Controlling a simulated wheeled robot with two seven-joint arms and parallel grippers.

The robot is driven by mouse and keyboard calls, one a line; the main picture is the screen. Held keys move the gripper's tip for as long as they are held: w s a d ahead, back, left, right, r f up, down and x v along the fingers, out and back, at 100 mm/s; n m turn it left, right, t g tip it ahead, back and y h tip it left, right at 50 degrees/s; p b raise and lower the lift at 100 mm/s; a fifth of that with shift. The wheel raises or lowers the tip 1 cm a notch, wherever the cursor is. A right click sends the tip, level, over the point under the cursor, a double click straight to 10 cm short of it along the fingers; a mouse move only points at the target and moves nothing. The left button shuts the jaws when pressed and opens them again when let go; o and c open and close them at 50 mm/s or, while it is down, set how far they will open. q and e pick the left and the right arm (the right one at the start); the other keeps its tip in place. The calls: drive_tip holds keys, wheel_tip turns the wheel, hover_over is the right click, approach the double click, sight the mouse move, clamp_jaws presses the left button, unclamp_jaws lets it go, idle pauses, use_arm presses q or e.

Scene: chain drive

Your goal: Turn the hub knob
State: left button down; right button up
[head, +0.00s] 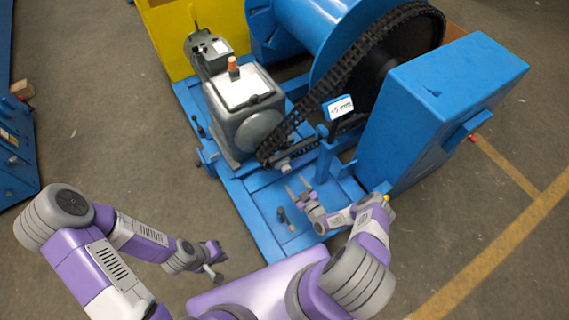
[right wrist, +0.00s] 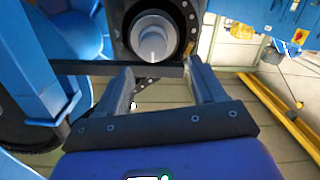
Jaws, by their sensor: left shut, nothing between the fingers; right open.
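The hub knob (right wrist: 152,40) shows in the right wrist view as a pale grey round cylinder in the middle of a dark ring, at the top centre. In the head view I cannot make it out. My right gripper (right wrist: 160,72) is open and empty, its two fingers pointing toward the knob from below in that view, with the knob beyond the fingertips. In the head view the right gripper (head: 298,190) is over the front of the blue base frame. My left gripper (head: 213,275) is shut and empty, low over the floor in front of the frame.
A dark chain (head: 340,75) runs from the grey motor (head: 245,105) up to a large wheel. A blue guard box (head: 450,90) stands at the right, and a small white label plate (head: 340,107) stands near the chain.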

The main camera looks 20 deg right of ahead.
sight(288, 171)
drive_tip(key=shift+t, duration=0.3)
drive_tip(key=w+b, duration=0.2)
drive_tip(key=w, duration=0.5)
drive_tip(key=shift+a+f, duration=0.1)
drive_tip(key=c, duration=1.1)
drive_tip(key=shift+o, duration=0.2)
